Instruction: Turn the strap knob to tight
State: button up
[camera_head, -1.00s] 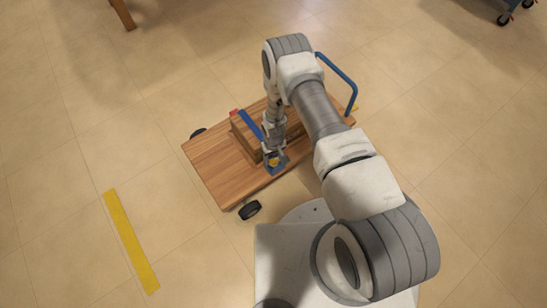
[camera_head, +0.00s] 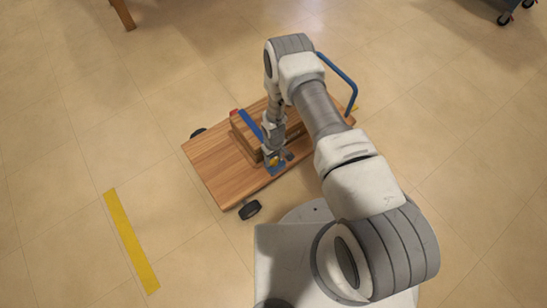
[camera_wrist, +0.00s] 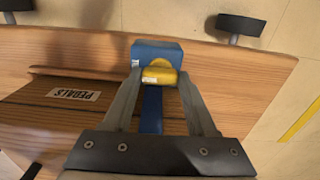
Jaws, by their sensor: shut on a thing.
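The yellow strap knob (camera_wrist: 159,75) sits on a blue block (camera_wrist: 150,50) near the edge of a wooden cart. A small white mark shows on the knob's left part. My gripper (camera_wrist: 160,80) is shut on the knob, with one finger on each side of it. A blue strap (camera_wrist: 152,108) runs from the block back between my fingers. In the head view my gripper (camera_head: 273,156) is at the cart's near edge, and the strap (camera_head: 250,125) crosses over a wooden box. My gripper partly hides the knob there.
The cart's wooden deck (camera_head: 215,175) has black wheels (camera_head: 249,210) and a blue handle (camera_head: 342,78). A box labelled PEDALS (camera_wrist: 72,93) lies on it. A yellow floor strip (camera_head: 131,242) is at the left. The floor around is mostly clear.

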aim_at(274, 159)
jog(key=o, duration=1.4)
jog(key=shift+c, duration=0.2)
notch_tip(274, 159, up, 17)
jog(key=p, duration=0.6)
jog(key=shift+r, duration=0.2)
